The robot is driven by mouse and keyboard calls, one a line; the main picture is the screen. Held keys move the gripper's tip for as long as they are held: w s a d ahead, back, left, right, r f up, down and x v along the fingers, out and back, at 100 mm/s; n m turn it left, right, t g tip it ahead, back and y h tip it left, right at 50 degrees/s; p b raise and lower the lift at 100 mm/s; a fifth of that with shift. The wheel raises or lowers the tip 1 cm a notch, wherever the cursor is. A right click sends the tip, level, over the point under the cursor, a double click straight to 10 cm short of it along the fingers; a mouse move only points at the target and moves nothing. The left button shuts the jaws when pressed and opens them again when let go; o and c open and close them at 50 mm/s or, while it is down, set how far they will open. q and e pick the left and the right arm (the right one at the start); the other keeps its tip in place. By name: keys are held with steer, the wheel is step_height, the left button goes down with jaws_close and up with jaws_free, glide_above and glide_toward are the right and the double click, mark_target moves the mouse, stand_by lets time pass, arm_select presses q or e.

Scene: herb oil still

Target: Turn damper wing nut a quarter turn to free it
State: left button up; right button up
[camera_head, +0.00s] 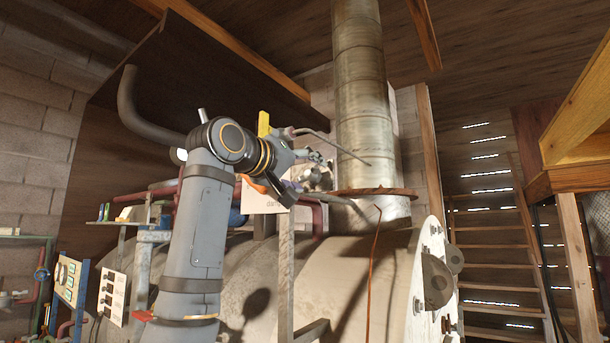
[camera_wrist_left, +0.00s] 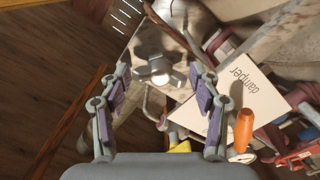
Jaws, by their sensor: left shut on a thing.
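The damper wing nut (camera_wrist_left: 158,75) is a grey metal piece with several stubby lobes, in the middle of the left wrist view. In the head view my left gripper (camera_head: 318,160) reaches up beside the large metal flue pipe (camera_head: 362,110); the fingers there are small and partly hide the nut. A white card reading "damper" (camera_wrist_left: 246,92) shows right of the fingers in the left wrist view. My right gripper is not in view.
A thin rod (camera_head: 335,145) runs close by the gripper toward the flue. A rusty collar (camera_head: 375,193) rings the flue above the big boiler drum (camera_head: 340,265). An orange handle (camera_wrist_left: 243,130) and red pipes (camera_wrist_left: 268,138) are close on the right. Wooden stairs (camera_head: 490,240) stand at the right.

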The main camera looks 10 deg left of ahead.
arm_select(q)
steer(key=n, duration=0.6)
steer(key=n+b, duration=0.1)
steer(key=n, duration=0.5)
steer(key=shift+n, duration=0.4)
stand_by(0.4)
steer(key=o, duration=1.1)
steer(key=v, duration=1.2)
steer(key=shift+w+f, duration=0.1)
steer(key=shift+f, duration=0.05)
